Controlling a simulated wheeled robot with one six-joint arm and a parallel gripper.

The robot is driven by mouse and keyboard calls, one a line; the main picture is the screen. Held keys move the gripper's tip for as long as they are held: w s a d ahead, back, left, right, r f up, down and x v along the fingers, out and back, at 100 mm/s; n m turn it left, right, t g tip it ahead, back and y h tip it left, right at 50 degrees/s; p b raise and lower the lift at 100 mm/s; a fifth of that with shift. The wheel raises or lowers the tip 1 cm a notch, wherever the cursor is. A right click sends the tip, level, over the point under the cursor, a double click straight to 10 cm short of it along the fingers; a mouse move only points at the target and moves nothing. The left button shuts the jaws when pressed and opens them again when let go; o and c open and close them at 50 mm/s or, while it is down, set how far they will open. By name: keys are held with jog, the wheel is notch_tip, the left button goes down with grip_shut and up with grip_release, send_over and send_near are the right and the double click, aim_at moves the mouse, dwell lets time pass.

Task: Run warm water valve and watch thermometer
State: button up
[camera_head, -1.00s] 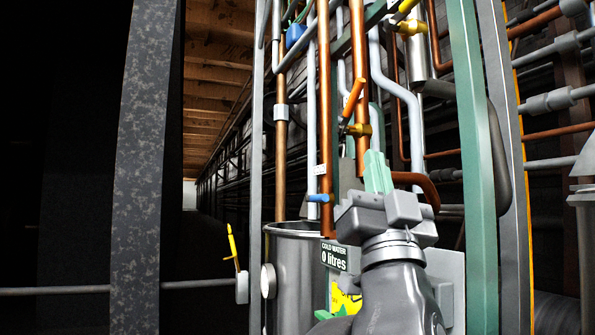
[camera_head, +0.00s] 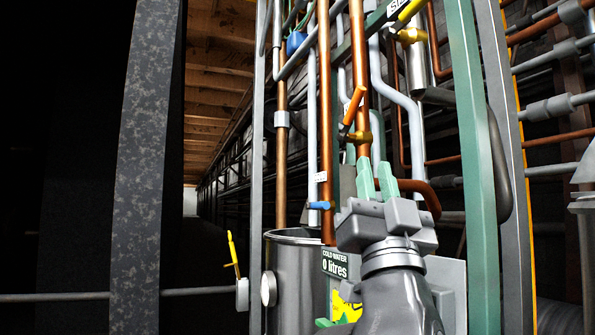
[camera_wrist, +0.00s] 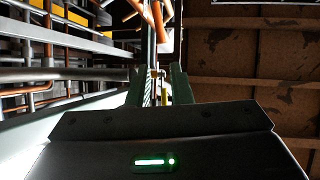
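My gripper (camera_head: 374,168) is raised in front of the pipework with its two green fingers apart and nothing between them. In the wrist view the fingers (camera_wrist: 159,80) stand on either side of a gap, with pipework beyond. An orange valve handle (camera_head: 353,105) sits on a copper pipe above and left of the fingertips, apart from them. A blue valve handle (camera_head: 319,205) is lower left on another copper pipe. I cannot tell from labels which valve is warm water. No thermometer can be clearly identified; a pale round fitting (camera_head: 268,289) on the tank is seen nearly edge-on.
A yellow lever (camera_head: 232,250) is at left. A green post (camera_head: 473,150) rises close on the right. Open space shows down the aisle at left.

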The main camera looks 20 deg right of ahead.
aim_at(352, 101)
jog(key=o, duration=0.3)
jog(key=w+a+r+n+g+y+p, duration=0.1)
jog(key=w+n+g, duration=0.4)
jog(key=w, duration=0.7)
jog(key=a+r+n+p, duration=0.1)
jog(key=p, duration=0.1)
jog(key=shift+w+r+n+y+p, duration=0.15)
jog(key=shift+n+y+p, duration=0.2)
jog(key=shift+n+y, duration=0.05)
jog(key=w+a+r+n+g+h+p, duration=0.2)
jog(key=w+a+n+g+p, duration=0.1)
jog(key=w+n+g, duration=0.25)
jog(key=s+a+r+n+g+h+p, duration=0.3)
jog(key=s+r+n+g+h+p, duration=0.35)
jog(key=s+r+g, duration=0.45)
jog(key=shift+n+h, duration=0.35)
jog(key=shift+n, duration=0.05)
jog(key=shift+s+d+f+p+x, duration=0.15)
jog(key=shift+p+x, duration=0.3)
jog(key=shift+x, duration=1.7)
jog(key=shift+s+f+p+x, duration=0.1)
jog(key=shift+s+p+x, duration=0.3)
jog(key=shift+x, duration=1.8)
jog(key=shift+s+d+f+p+x, duration=0.15)
jog(key=shift+p+x, duration=0.4)
jog(key=shift+x, duration=1.6)
jog(key=shift+w+a, duration=0.1)
grip_shut()
